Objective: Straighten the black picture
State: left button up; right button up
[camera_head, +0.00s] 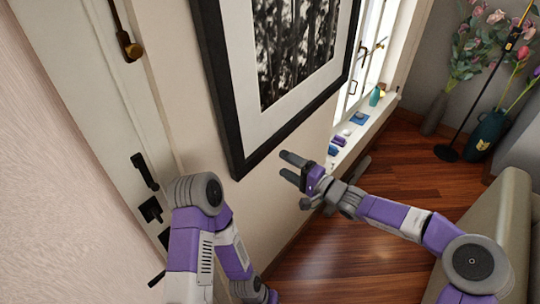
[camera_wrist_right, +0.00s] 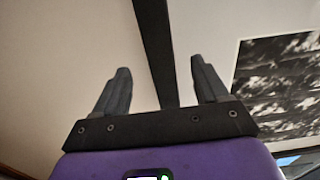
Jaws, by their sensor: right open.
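The black picture (camera_head: 222,95) hangs on the wall, with a thick black frame, a white mat and a dark tree print. Its frame looks slanted, but the oblique head view does not show how far it is tilted. My right gripper (camera_head: 286,166) is open and empty, just right of and below the frame's lower edge. In the right wrist view, a black frame bar (camera_wrist_right: 154,40) runs between the two fingers of the right gripper (camera_wrist_right: 160,68); contact cannot be told. My left gripper (camera_head: 264,296) shows only partly at the bottom edge; its fingers are out of sight.
A white door with black handles (camera_head: 150,209) stands left of the picture. A windowsill (camera_head: 362,130) with small objects lies to the right. Vases of flowers (camera_head: 487,134) and a lamp stand stand at the far right. A beige sofa (camera_head: 490,215) borders the open wooden floor (camera_head: 345,255).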

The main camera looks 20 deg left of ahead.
aim_at(265, 153)
pick_arm(q)
jog(key=shift+r+p, duration=0.6)
pick_arm(e)
jog(key=x, duration=0.7)
jog(key=shift+f, duration=0.15)
jog(key=shift+c, duration=0.3)
